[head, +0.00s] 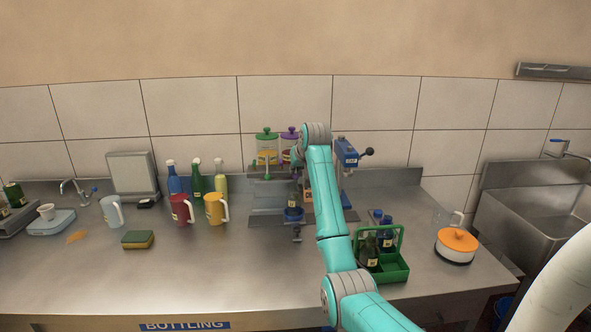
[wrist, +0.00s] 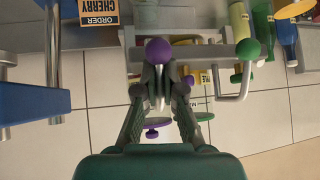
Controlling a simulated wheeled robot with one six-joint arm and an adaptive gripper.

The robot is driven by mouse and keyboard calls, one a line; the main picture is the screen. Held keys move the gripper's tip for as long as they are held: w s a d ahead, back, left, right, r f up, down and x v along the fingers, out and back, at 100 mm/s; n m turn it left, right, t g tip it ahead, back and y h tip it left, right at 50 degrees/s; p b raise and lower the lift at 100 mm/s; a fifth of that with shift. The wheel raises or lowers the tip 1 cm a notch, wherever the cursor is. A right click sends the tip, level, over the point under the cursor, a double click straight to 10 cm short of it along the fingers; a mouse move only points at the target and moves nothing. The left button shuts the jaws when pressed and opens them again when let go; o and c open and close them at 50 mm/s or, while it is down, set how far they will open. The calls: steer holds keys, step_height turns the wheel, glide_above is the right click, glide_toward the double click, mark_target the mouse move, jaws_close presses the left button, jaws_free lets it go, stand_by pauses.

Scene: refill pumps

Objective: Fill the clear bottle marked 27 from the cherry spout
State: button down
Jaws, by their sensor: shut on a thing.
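In the wrist view my gripper (wrist: 160,78) is shut on the lever with the purple ball knob (wrist: 158,50); the shaft shows between the fingers. A lever with a green ball knob (wrist: 248,48) is to its right, apart from it. In the head view my gripper (head: 298,152) is at the dispenser, partly hidden by my arm. The dispenser has a green-lidded jar (head: 267,147) and a purple-lidded jar (head: 289,146). A greyish bottle (head: 293,196) stands upright below them, above a blue round piece (head: 293,214). I cannot read its mark.
A card reading ORDER CHERRY (wrist: 100,12) is near the dispenser. A blue press (head: 346,153) stands to the right. A green crate (head: 394,272) with dark bottles, an orange-lidded pot (head: 457,243), mugs (head: 215,208) and a sponge (head: 138,239) are on the counter. The front left is clear.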

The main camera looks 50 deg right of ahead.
steer(key=shift+f, duration=2.65)
steer(key=c, duration=1.3)
jaws_free()
steer(key=shift+f, duration=0.1)
steer(key=shift+r, duration=0.25)
steer(key=shift+s+a+r, duration=0.15)
steer(key=shift+s+r, duration=0.05)
steer(key=v, duration=1.1)
steer(key=shift+s+a, duration=0.1)
steer(key=shift+s, duration=0.05)
